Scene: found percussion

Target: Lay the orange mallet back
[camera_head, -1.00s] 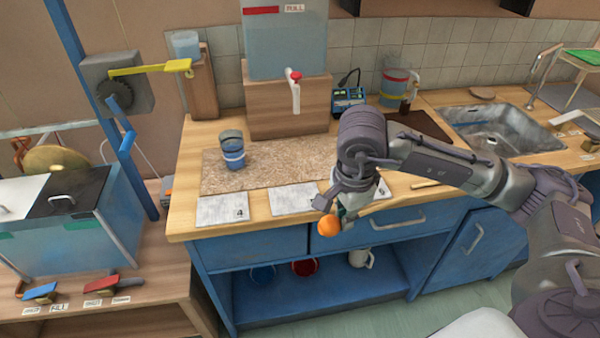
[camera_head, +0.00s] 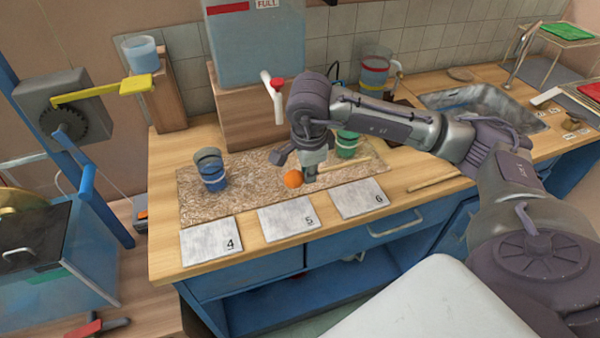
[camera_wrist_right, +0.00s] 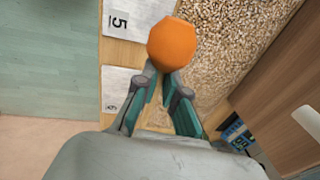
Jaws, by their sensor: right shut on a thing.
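The orange mallet has a round orange head (camera_head: 293,179) and a pale wooden handle (camera_head: 345,163) that points right in the head view. My right gripper (camera_head: 310,176) is shut on the mallet close behind its head and holds it over the front part of the speckled mat (camera_head: 240,196), behind cards 5 and 6. In the right wrist view the orange head (camera_wrist_right: 172,44) sticks out just beyond the fingertips (camera_wrist_right: 166,84); the handle is mostly hidden there. I cannot tell whether the mallet touches the mat. My left gripper is not in view.
A blue cup (camera_head: 211,170) stands on the mat at left; a green cup (camera_head: 347,145) is partly behind my arm. Cards 4 (camera_head: 210,240), 5 (camera_head: 288,219) and 6 (camera_head: 357,198) lie along the front. Another pale stick (camera_head: 436,182) lies at right. A tap (camera_head: 276,98) overhangs the back.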

